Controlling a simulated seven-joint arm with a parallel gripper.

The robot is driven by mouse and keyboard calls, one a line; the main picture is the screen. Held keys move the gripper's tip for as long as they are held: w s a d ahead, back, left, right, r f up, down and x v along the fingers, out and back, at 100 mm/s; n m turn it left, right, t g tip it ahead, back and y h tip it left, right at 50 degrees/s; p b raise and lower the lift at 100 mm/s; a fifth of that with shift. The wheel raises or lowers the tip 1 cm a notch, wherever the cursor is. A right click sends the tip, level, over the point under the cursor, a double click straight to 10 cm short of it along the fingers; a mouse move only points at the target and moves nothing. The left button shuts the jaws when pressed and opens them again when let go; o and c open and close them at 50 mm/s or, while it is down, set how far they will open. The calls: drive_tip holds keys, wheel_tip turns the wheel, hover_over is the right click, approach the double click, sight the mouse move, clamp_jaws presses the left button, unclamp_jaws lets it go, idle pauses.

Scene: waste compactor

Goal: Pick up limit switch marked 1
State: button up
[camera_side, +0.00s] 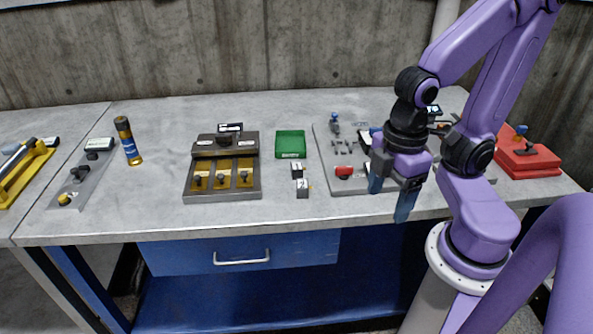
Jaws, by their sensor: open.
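A green tray (291,138) stands behind the blocks. A brown fixture with yellow plates (223,178) is to their left. A grey plate (330,170) with a red button and small parts is to their right.

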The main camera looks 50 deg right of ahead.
drive_tip(key=w+a+f+m+y, duration=0.35)
drive_tip(key=w+a+m, duration=0.2)
drive_tip(key=a, duration=0.65)
drive_tip(key=w+a+f+m+t, duration=0.1)
drive_tip(key=w+a+m+t, duration=0.15)
drive_tip(key=w, duration=0.35)
drive_tip(key=w+a+f+m+t, duration=0.2)
drive_tip(key=w+m, duration=0.2)
drive_tip(key=w, duration=0.3)
drive_tip(key=m+t+h, duration=0.2)
drive_tip(key=m+h, duration=1)
drive_tip(key=h, duration=0.2)
approach(296, 167)
drive_tip(key=x, duration=0.4)
drive_tip(key=shift+w+a+f, duration=0.1)
drive_tip(key=shift+w, duration=0.2)
drive_tip(key=shift+s+d+x, duration=0.1)
drive_tip(key=shift+s+x, duration=0.05)
drive_tip(key=shift+x, duration=1.15)
drive_tip(key=shift+s+d+x, duration=0.1)
drive_tip(key=shift+x, duration=1.2)
